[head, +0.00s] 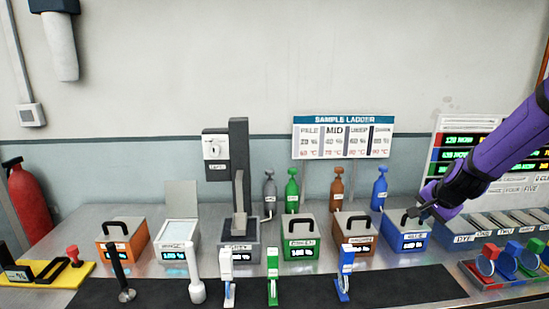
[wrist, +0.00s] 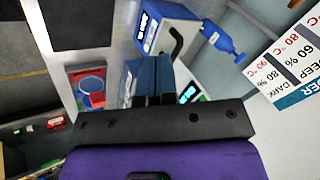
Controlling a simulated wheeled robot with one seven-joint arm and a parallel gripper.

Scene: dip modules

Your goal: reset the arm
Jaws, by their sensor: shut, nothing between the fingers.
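My purple arm (head: 495,150) reaches in from the right edge in the head view. My gripper (head: 422,213) is shut and empty, close above the right side of the blue module (head: 405,239). In the wrist view the shut fingers (wrist: 153,80) point past the blue module (wrist: 165,28), whose black handle shows beside them. I cannot tell from these views whether the fingertips touch the module; no object shows between them.
A row of modules runs left: brown (head: 354,245), green (head: 298,247), grey (head: 238,254), white (head: 178,262), orange (head: 122,254). Bottles stand behind, including a blue one (head: 379,190). Dippers stand on the dark mat (head: 400,287). A tray (head: 490,284) with colored pieces is right.

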